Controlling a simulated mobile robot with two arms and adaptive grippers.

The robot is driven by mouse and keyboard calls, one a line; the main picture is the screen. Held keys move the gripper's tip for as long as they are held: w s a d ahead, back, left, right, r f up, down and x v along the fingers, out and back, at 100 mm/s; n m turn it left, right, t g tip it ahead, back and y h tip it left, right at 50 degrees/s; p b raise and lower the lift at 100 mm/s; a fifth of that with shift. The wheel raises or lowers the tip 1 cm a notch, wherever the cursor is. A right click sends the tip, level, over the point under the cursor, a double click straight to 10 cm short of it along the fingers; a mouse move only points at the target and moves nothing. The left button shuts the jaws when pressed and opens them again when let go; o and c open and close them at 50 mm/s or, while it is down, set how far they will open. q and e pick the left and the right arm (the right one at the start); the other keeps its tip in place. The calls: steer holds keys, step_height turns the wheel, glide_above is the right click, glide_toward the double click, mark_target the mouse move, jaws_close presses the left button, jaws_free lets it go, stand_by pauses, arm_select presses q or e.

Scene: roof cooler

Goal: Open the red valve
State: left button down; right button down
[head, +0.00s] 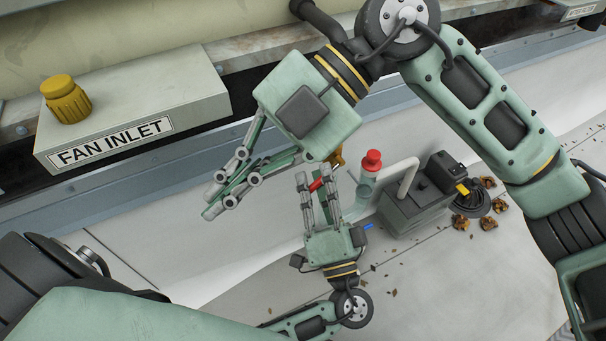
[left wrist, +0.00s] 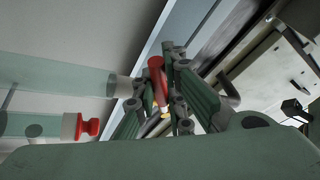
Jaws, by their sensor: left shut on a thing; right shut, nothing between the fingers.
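The red valve handle (head: 316,185) shows as a short red bar between the fingers of my left gripper (head: 315,183). In the left wrist view, the red handle (left wrist: 156,78) stands between the two fingers of this gripper (left wrist: 160,95), which is shut on it. The fingers hide part of the handle, and the valve body is hard to make out. My right gripper (head: 218,202) is shut and empty, up and to the left of my left gripper, in front of the wall ledge.
A red-capped fitting (head: 371,161) stands right of my left gripper, beside a grey box with a pale pipe (head: 413,204). Its red knob (left wrist: 90,127) shows in the wrist view. A yellow knob (head: 66,100) sits on the FAN INLET box (head: 140,110). Dry leaves (head: 487,222) lie at right.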

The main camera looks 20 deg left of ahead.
arm_select(q)
steer(key=shift+d+f, duration=0.1)
steer(key=shift+f, duration=0.2)
arm_select(e)
steer(key=w+d+f+m+t+h, duration=0.1)
steer(key=w+f+m+t+h, duration=0.1)
steer(key=w+m+t, duration=0.35)
steer(key=w+d+f+m+t+h, duration=0.1)
steer(key=w+d+m+t+h, duration=0.1)
steer(key=w, duration=0.7)
step_height(320, 180, down, 13)
steer(key=w+a, duration=0.1)
steer(key=w, duration=0.1)
steer(key=shift+a, duration=0.2)
arm_select(q)
steer(key=shift+r, duration=0.1)
arm_select(e)
steer(key=shift+w+d+f, duration=0.15)
steer(key=shift+w+f, duration=0.1)
steer(key=shift+f, duration=0.45)
arm_select(q)
steer(key=shift+s, duration=0.1)
